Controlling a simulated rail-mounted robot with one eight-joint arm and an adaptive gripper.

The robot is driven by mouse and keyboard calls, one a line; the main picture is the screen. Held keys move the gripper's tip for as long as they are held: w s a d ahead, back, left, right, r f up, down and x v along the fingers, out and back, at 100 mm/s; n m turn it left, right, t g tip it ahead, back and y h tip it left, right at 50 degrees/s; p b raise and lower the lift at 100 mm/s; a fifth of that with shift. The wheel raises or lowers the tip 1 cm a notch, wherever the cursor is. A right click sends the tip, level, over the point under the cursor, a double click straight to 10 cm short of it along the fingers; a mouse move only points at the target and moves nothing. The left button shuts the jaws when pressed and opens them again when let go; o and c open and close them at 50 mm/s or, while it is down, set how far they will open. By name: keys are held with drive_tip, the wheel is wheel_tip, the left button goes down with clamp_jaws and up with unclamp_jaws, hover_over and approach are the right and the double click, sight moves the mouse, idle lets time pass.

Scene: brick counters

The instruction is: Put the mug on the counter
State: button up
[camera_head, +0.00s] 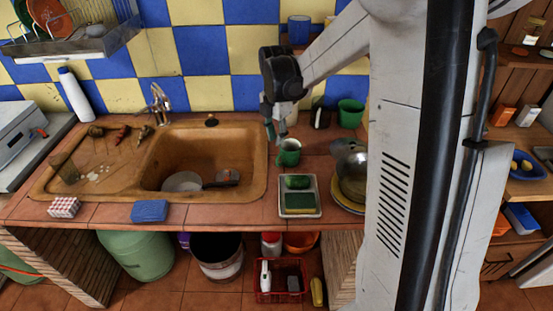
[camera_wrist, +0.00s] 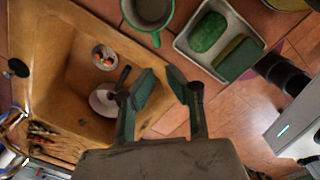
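A green mug (camera_head: 289,152) with a pale inside stands upright on the tiled counter (camera_head: 225,214), just right of the sink and behind a small tray. In the wrist view the mug (camera_wrist: 150,12) is at the top edge, partly cut off, with its handle toward my gripper. My gripper (camera_head: 275,132) points down close to the mug's left in the head view. In the wrist view my gripper (camera_wrist: 162,84) has its two green-tipped fingers apart, with nothing between them. The fingers and mug look apart.
A brown sink (camera_head: 205,150) with a pan in it lies to the left. A tray (camera_head: 300,211) with green sponges is in front of the mug. A metal pot (camera_head: 352,175) and a green cup (camera_head: 350,113) stand to the right. A blue sponge (camera_head: 149,211) lies on the front edge.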

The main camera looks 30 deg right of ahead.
drive_tip(key=s+a+r+m+t, duration=0.2)
drive_tip(key=s+a+r+m, duration=0.1)
drive_tip(key=s+m, duration=0.4)
drive_tip(key=s+a+r+m+t, duration=0.2)
drive_tip(key=s+a+r+m, duration=0.2)
drive_tip(key=s+m, duration=0.3)
drive_tip(key=s+a+r+m+t, duration=0.2)
drive_tip(key=s+a+m, duration=0.3)
drive_tip(key=s, duration=0.5)
drive_tip(key=shift+s+a+r+m+t, duration=0.2)
drive_tip(key=shift+r+m+t, duration=0.1)
drive_tip(key=shift+r+m, duration=0.75)
drive_tip(key=shift+f, duration=0.2)
drive_tip(key=shift+f+b, duration=0.6)
